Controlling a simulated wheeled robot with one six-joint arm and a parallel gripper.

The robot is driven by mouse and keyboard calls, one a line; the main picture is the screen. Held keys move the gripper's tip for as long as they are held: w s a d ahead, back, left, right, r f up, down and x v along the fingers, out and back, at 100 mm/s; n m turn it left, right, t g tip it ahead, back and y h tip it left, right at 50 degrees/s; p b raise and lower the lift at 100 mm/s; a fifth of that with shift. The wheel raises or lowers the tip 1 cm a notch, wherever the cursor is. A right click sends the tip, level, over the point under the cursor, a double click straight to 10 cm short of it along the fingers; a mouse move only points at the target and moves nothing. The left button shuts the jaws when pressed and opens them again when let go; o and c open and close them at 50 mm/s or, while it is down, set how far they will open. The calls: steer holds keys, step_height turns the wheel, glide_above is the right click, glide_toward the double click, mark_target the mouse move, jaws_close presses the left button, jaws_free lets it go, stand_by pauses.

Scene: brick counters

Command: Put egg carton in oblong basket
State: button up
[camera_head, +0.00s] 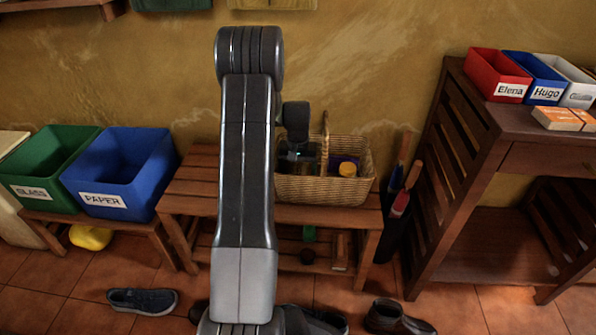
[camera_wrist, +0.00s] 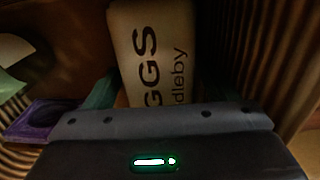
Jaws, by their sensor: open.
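The oblong wicker basket (camera_head: 322,190) with an upright handle stands on the wooden bench. My gripper (camera_head: 298,158) reaches down into its left part, partly hidden by my arm. In the wrist view, the pale egg carton (camera_wrist: 150,45), with dark letters "GGS", lies between the two teal fingers of my gripper (camera_wrist: 158,88). The fingers are open, one on each side of it; contact cannot be told. Ribbed wicker of the basket (camera_wrist: 291,60) shows on the right, so the carton appears to be inside. I cannot make out the carton in the head view.
A yellow-lidded jar (camera_head: 347,170) and a purple item (camera_wrist: 45,118) are also in the basket. Green (camera_head: 50,160) and blue (camera_head: 125,175) bins stand left. An umbrella holder (camera_head: 392,225) and a slatted table (camera_head: 520,140) stand right. Shoes (camera_head: 142,301) lie on the floor.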

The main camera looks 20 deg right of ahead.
step_height(320, 180, up, 14)
steer(key=p, duration=0.4)
steer(key=shift+f+p, duration=0.15)
steer(key=shift+p, duration=0.15)
step_height(320, 180, down, 14)
steer(key=b, duration=0.5)
step_height(320, 180, up, 2)
steer(key=shift+p, duration=0.8)
steer(key=shift+r+p, duration=0.35)
steer(key=shift+r, duration=0.2)
steer(key=shift+f, duration=0.1)
